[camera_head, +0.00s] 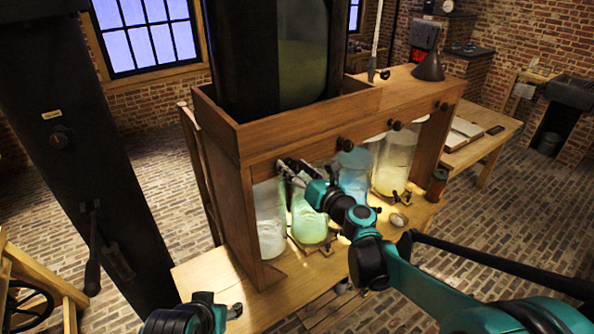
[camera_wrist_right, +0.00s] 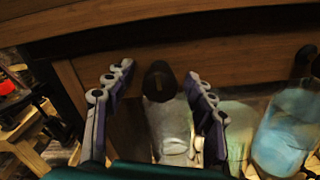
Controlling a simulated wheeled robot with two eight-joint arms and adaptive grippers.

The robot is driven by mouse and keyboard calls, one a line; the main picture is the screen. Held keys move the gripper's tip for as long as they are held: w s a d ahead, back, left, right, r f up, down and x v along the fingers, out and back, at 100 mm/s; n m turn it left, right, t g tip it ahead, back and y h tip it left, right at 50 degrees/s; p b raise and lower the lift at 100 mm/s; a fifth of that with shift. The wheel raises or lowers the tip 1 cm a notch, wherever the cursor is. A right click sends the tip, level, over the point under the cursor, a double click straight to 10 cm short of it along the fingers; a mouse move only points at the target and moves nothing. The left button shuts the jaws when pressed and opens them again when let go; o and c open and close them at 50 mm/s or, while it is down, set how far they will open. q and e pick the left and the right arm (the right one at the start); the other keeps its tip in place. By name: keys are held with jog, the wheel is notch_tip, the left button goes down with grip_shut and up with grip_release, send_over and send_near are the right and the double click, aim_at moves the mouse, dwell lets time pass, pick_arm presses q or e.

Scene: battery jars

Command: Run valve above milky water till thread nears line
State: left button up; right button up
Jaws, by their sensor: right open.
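A jar of whitish, cloudy water (camera_head: 270,225) stands at the left end of the wooden stand's row. In the right wrist view, the milky jar (camera_wrist_right: 172,128) sits below a dark valve knob (camera_wrist_right: 160,80). My right gripper (camera_head: 287,168) is at the stand's front rail, over the left jars. In the wrist view, the right gripper (camera_wrist_right: 158,88) is open, with the knob between its fingers and a gap visible on both sides. A small pale mark shows on the jar; I cannot make out a thread. My left gripper (camera_head: 232,311) is at the bottom edge, its jaws unclear.
A yellow-green jar (camera_head: 309,222), a blue jar (camera_head: 353,178) and a pale yellow jar (camera_head: 393,165) stand along the row. Other dark knobs (camera_head: 345,144) line the rail (camera_head: 300,149). A brown cup (camera_head: 437,184) stands at the bench's right end.

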jog(key=c, duration=1.2)
jog(key=n, duration=0.5)
jog(key=shift+n, duration=1)
